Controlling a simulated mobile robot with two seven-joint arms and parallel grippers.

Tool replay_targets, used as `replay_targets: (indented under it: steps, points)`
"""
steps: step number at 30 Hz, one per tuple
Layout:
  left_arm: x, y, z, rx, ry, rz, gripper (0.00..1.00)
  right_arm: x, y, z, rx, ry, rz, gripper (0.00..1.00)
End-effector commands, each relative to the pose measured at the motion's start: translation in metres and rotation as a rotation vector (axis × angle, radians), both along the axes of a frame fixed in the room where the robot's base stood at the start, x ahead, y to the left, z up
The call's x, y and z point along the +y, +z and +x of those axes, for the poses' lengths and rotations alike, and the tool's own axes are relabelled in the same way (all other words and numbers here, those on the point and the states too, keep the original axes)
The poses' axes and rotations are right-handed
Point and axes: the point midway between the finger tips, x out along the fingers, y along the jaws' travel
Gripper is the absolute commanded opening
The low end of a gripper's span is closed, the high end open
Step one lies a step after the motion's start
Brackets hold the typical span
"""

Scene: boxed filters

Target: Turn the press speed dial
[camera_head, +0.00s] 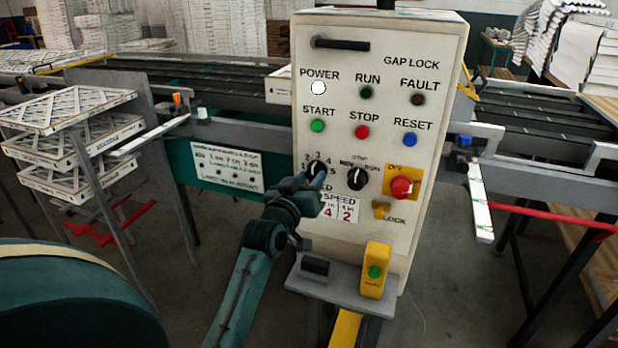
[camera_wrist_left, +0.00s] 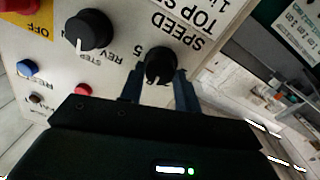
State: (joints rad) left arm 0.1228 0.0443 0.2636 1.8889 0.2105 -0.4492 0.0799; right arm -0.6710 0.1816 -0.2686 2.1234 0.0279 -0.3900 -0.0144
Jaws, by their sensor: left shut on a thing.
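The press speed dial (camera_head: 316,168) is a small black knob with a white pointer on the cream control panel (camera_head: 440,110), with numbers around it. My left gripper (camera_head: 312,182) reaches it from below and partly covers it and the SPEED label. In the left wrist view the speed dial (camera_wrist_left: 160,68) sits between the two fingertips of my left gripper (camera_wrist_left: 160,82), which is shut on it. The dial's exact setting is hard to read. My right gripper does not show.
A second black knob (camera_head: 357,179) is close to the right of the dial. A red emergency button (camera_head: 401,188) on a yellow plate is farther right. START (camera_head: 317,125), STOP (camera_head: 362,132) and RESET (camera_head: 410,139) buttons are above. A yellow button box (camera_head: 375,270) stands below the panel.

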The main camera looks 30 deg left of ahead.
Motion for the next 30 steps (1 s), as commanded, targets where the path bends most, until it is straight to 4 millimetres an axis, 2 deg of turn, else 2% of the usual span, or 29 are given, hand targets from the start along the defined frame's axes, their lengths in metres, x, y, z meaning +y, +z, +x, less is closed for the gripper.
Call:
replay_targets:
  steps: [2, 18, 30]
  points:
    - [0.000, 0.002, 0.000, -0.008, 0.000, -0.051, 0.10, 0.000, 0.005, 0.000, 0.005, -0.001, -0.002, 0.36]
    - [0.000, 0.001, 0.000, -0.112, 0.001, -0.477, 0.10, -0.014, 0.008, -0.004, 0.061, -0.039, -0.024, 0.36]
    - [0.000, -0.001, 0.000, -0.154, 0.001, -0.643, 0.10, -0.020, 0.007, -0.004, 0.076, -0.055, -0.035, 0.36]
